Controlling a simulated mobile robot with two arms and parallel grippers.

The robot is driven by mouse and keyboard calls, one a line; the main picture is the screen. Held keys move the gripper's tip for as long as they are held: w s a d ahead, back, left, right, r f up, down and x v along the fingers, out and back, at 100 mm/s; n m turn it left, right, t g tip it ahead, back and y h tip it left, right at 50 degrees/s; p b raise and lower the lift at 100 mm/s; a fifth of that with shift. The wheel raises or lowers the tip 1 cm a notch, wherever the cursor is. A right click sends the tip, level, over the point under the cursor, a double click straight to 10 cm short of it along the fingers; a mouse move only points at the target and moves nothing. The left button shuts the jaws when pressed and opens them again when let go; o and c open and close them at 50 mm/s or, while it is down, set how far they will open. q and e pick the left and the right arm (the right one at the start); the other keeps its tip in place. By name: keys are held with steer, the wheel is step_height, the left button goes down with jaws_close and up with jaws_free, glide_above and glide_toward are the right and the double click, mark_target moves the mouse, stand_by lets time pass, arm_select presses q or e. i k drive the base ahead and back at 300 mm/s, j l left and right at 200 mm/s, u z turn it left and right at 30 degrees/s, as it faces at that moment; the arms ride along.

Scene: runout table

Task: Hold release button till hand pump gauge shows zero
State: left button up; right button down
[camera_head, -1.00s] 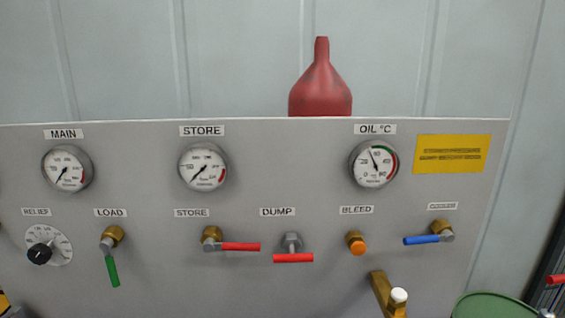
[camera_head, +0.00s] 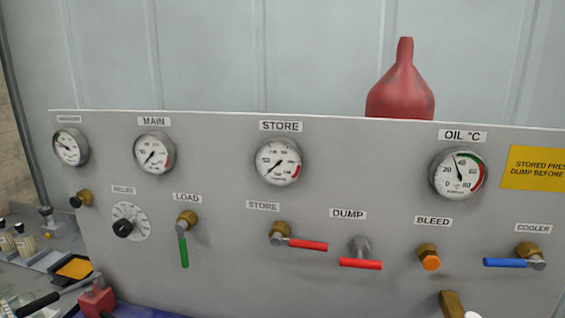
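The leftmost gauge (camera_head: 70,147) is at the panel's left end; its label is too blurred to read. Its needle appears to point to the upper left, but the reading is too small to tell. Below it, a brass fitting with a dark knob (camera_head: 76,202) sticks out of the panel; it may be the release button. A red block (camera_head: 97,301) with a black-handled lever (camera_head: 38,304) stands at the bottom left, possibly the hand pump. Neither of my grippers is in view.
The grey panel (camera_head: 330,190) carries the MAIN (camera_head: 154,153), STORE (camera_head: 279,161) and OIL °C (camera_head: 457,173) gauges, with valve handles below. A red funnel-shaped vessel (camera_head: 400,92) shows above its top edge. Small bottles (camera_head: 25,241) and a yellow-topped tray (camera_head: 73,269) are at left.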

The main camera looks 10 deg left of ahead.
mark_target(75, 202)
steer(key=u, duration=1.6)
